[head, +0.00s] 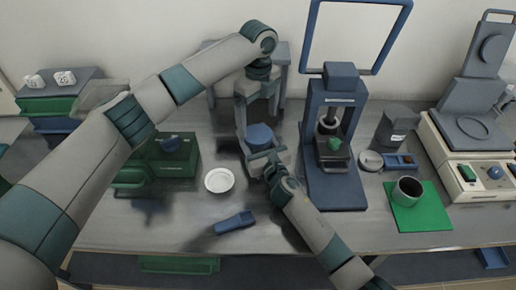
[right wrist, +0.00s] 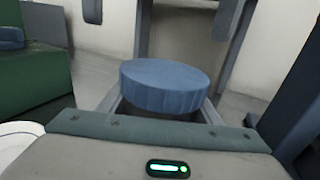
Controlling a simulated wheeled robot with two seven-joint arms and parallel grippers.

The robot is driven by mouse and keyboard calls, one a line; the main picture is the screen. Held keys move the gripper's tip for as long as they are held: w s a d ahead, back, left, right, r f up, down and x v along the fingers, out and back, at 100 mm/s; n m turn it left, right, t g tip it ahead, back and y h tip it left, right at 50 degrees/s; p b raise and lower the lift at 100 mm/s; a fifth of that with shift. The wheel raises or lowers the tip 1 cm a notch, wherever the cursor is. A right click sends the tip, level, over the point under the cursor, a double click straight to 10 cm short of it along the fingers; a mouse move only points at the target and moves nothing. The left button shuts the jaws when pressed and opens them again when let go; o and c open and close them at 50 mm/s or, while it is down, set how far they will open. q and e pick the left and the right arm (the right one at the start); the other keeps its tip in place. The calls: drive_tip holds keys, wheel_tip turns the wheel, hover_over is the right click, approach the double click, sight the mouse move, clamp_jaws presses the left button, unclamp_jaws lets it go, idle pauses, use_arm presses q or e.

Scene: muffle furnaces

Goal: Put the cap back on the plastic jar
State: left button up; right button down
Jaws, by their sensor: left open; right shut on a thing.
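The blue cap (head: 260,136) is a wide ribbed disc, lying roughly level; it also shows in the right wrist view (right wrist: 166,84). My right gripper (head: 266,158) is shut just beneath the cap, its fingers reaching forward on both sides. The plastic jar's body is almost wholly hidden under the cap and between these fingers; only a dark patch shows there. I cannot tell how tightly the cap sits. My left gripper (head: 258,112) points down from above and is open, its two fingers apart just above and behind the cap.
A blue tool (head: 234,222) lies near the front edge. A blue press (head: 335,185) stands close on the right, then a green mat (head: 430,215) with a cup (head: 407,192).

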use_arm(q)
wheel_tip(320, 180, up, 7)
drive_tip(key=shift+f, duration=0.2)
use_arm(e)
drive_tip(key=c, duration=0.5)
unclamp_jaws()
drive_tip(key=shift+c, duration=0.2)
drive_tip(key=b+v, duration=0.1)
drive_tip(key=v, duration=1.5)
drive_tip(key=shift+s+f, duration=0.1)
drive_tip(key=shift+s, duration=0.1)
use_arm(q)
drive_tip(key=shift+f, duration=0.75)
use_arm(e)
drive_tip(key=shift+s+d, duration=0.2)
drive_tip(key=shift+s, duration=0.3)
